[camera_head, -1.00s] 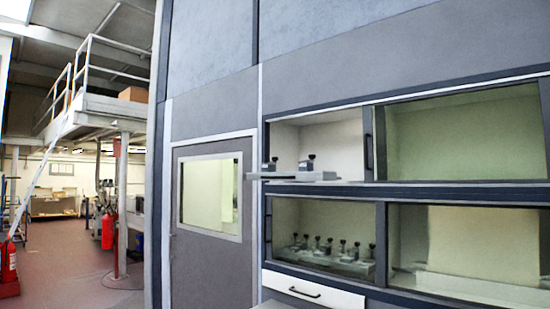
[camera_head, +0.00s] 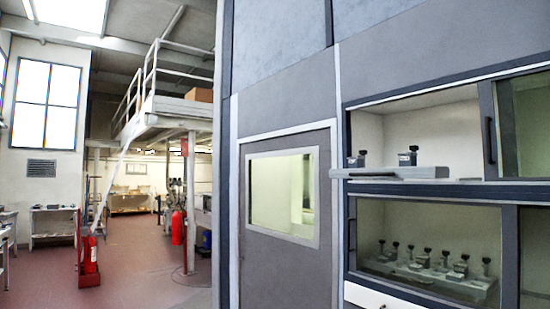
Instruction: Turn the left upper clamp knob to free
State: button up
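In the head view, the upper opening of the grey cabinet holds a light plate (camera_head: 400,172) that juts out past the left frame. Two dark clamp knobs stand on it: a left upper clamp knob (camera_head: 361,154) and another upper knob (camera_head: 412,150) to its right. Their turn position is too small to tell. The lower opening holds a rack (camera_head: 430,274) with several dark knobs on it. My gripper is not in view.
A grey door (camera_head: 285,270) with a window stands left of the openings. A sliding pane's frame (camera_head: 487,130) borders the upper opening. A drawer front (camera_head: 370,296) is below.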

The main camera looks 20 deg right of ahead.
aim_at(363, 153)
jog(key=u, duration=0.25)
jog(key=i, duration=1.3)
jog(key=z, duration=0.95)
jog(key=i, duration=0.8)
jog(key=z, duration=0.9)
